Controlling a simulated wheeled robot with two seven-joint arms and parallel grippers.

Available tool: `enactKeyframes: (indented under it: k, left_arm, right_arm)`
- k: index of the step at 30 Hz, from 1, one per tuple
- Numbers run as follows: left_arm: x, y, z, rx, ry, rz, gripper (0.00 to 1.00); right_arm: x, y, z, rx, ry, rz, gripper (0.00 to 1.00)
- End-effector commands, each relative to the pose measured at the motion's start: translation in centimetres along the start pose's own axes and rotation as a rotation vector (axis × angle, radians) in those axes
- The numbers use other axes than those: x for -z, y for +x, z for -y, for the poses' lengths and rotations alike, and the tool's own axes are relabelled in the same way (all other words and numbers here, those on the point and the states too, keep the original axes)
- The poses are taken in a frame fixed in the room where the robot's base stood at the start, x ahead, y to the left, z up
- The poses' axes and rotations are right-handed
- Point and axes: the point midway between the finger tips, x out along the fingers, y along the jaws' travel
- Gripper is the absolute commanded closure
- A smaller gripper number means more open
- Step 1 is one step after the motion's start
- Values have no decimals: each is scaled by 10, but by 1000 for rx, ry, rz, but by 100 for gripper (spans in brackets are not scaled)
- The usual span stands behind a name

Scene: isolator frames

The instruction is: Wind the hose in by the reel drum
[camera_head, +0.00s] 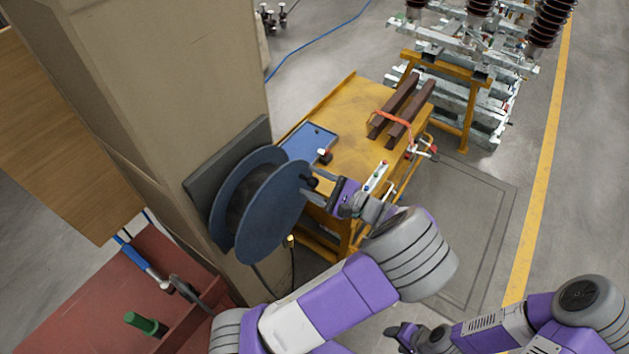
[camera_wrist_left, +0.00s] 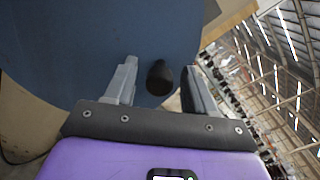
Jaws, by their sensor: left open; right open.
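The reel drum (camera_head: 270,215) is a dark blue disc pair mounted on the side of a beige column, and its blue face (camera_wrist_left: 75,45) fills much of the left wrist view. A black crank knob (camera_wrist_left: 160,77) stands out from the face, between the fingers of my left gripper (camera_wrist_left: 160,88). My left gripper (camera_head: 308,189) is open around the knob, with gaps visible at both sides. The dark hose (camera_head: 265,283) hangs below the drum; its lower run is partly hidden by my left arm. My right gripper (camera_head: 402,335) is open and empty at the lower right, away from the drum.
A yellow cart (camera_head: 345,120) with brown bars and a blue tray (camera_head: 309,142) stands behind the drum. A red bench (camera_head: 90,300) with tools is at lower left. Insulator racks (camera_head: 470,75) stand at the back right. The grey floor at right is clear.

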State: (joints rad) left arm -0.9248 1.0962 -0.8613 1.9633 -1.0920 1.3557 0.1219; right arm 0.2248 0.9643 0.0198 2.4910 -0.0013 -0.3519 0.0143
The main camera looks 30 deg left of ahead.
Motion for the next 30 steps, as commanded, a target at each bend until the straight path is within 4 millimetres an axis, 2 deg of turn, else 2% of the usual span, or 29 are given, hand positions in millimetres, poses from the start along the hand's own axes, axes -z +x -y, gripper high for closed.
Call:
enactKeyframes:
  k: [8,18,30]
  left_arm:
    - [0,2,0,0,0,0,47]
    - [0,1,0,-1,0,0,99]
    - [2,1,-1,-1,18,1,100]
  right_arm:
    - [0,0,0,0,0,-1,45]
    - [0,0,0,0,0,0,45]
    - [0,-1,1,0,0,0,45]
